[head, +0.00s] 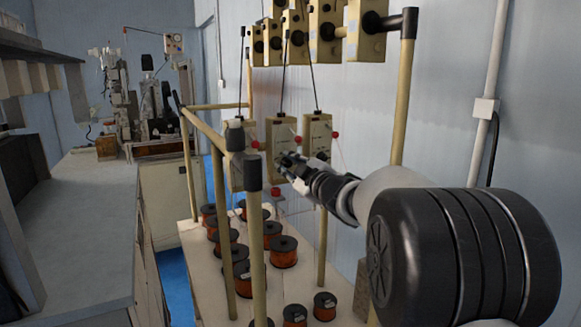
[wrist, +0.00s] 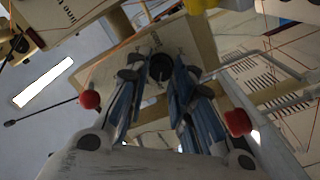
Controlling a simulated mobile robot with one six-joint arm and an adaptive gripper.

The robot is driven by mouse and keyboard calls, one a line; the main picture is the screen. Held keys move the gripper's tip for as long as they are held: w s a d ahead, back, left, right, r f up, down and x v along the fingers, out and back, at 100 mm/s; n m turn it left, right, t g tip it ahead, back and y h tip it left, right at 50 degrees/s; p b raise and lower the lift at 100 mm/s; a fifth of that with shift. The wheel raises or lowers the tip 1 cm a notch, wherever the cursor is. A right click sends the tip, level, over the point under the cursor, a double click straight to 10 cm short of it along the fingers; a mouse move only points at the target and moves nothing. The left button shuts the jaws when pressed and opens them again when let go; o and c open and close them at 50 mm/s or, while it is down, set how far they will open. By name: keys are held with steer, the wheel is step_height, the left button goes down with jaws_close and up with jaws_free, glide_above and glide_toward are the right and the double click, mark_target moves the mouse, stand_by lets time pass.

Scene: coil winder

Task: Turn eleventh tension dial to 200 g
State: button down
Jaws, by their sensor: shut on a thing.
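My gripper (head: 284,160) reaches in from the right to the front face of the middle cream tension box (head: 282,132) in the lower row. In the wrist view, my gripper (wrist: 160,82) has its blue-grey fingers on both sides of a black round dial (wrist: 160,67) on a cream panel (wrist: 108,68). The fingers are closed around the dial. The dial's marks and pointer are too small to read, so its setting cannot be told. The fingers hide the dial in the head view. No number shows that it is the eleventh.
Neighbouring tension boxes stand close at left (head: 237,137) and right (head: 317,133). Red balls (wrist: 89,99) (wrist: 238,122) flank my fingers. Cream frame posts (head: 256,240) rise around copper wire spools (head: 283,252) below. A bench (head: 75,220) lies left.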

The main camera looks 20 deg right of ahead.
steer(key=c, duration=1.4)
jaws_free()
steer(key=s, duration=1.2)
steer(key=shift+d, duration=0.2)
